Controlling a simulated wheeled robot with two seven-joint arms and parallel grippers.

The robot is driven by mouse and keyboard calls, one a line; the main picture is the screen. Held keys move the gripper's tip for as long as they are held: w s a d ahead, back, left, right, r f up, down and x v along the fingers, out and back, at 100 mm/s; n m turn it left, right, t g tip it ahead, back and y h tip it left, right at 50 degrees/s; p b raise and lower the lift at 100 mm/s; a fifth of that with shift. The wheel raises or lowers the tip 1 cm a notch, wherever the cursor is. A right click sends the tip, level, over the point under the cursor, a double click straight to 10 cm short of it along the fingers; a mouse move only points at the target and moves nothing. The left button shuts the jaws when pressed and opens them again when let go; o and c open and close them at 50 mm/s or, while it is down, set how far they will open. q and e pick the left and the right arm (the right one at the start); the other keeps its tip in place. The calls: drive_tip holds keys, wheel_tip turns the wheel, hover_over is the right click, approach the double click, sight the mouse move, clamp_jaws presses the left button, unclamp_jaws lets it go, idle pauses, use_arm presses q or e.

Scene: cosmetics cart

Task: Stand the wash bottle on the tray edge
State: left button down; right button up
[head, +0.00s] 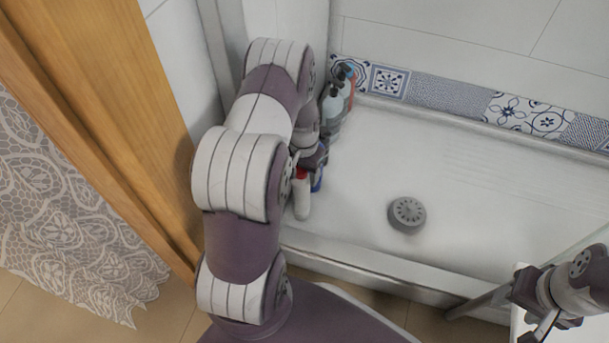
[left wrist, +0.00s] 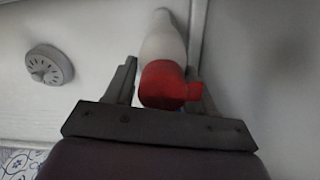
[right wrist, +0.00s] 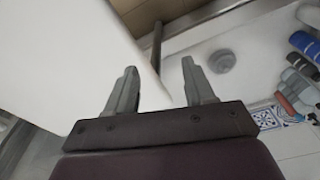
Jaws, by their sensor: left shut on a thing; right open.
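The wash bottle, white with a red cap, is at the left end of the shower tray in the head view (head: 303,200). In the left wrist view the bottle (left wrist: 163,42) lies between my left gripper's fingers, its red cap nearest the camera. My left gripper (left wrist: 160,84) is shut on it near the cap; my arm partly hides this in the head view. Whether its base touches the tray is unclear. The white tray edge (head: 345,262) runs along the near side. My right gripper (right wrist: 155,88) is open and empty, far to the right.
Several pump bottles (head: 334,105) stand in the far left corner by the tiled ledge. A round grey drain (head: 406,214) sits in the otherwise clear tray. A white panel (right wrist: 70,60) is beside my right gripper.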

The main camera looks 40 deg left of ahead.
use_arm(q)
drive_tip(key=shift+c, duration=1.9)
unclamp_jaws()
wheel_tip(320, 180, up, 12)
drive_tip(key=p, duration=0.7)
drive_tip(key=shift+a+f+p, duration=0.1)
drive_tip(key=shift+p, duration=0.25)
drive_tip(key=s+d+r, duration=0.2)
drive_tip(key=d+r, duration=0.7)
drive_tip(key=s+d+r+m+t, duration=0.1)
drive_tip(key=s+d+r, duration=0.55)
drive_tip(key=s, duration=0.35)
wheel_tip(320, 180, up, 43)
drive_tip(key=p, duration=4.3)
drive_tip(key=shift+w+p, duration=0.35)
